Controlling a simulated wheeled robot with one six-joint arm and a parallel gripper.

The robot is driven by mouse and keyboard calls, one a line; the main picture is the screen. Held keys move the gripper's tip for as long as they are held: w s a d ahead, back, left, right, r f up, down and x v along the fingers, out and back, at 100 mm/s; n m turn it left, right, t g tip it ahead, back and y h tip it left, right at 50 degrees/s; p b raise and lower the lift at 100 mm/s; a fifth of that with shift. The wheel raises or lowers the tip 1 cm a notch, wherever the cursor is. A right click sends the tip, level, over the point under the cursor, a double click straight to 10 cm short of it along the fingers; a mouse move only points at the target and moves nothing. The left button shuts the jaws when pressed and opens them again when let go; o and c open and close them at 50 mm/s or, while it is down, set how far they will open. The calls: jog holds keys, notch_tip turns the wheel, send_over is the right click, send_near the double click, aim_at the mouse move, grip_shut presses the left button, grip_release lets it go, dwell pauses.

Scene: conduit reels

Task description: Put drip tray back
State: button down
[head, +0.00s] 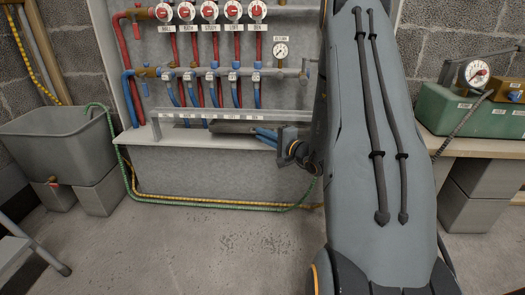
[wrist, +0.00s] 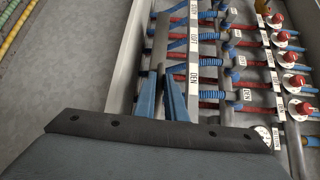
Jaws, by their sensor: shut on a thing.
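The drip tray appears to be the dark grey narrow piece (head: 232,127) under the manifold, in front of the lower pipes. In the wrist view it runs away from my fingers as a grey strip (wrist: 160,42). My gripper (head: 266,135) reaches in from the right below the label rail, its blue fingers closed on the tray's near end. The fingers also show in the wrist view (wrist: 166,98). The tray is beside the white label rail (head: 225,113). Whether it rests on the ledge (head: 140,134) or is just above it, I cannot tell. Its far end is partly hidden.
Red and blue pipes with red-handled valves (head: 210,12) rise close behind the tray. A return gauge (head: 280,50) is at right. A grey tub (head: 60,150) stands at left, a green pump box (head: 470,110) at right. Hoses (head: 210,203) cross the floor front.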

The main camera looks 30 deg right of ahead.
notch_tip(320, 180, down, 5)
jog(key=b, duration=0.3)
jog(key=shift+w+d, duration=0.1)
jog(key=shift+w, duration=0.05)
jog(key=c, duration=1.8)
grip_release()
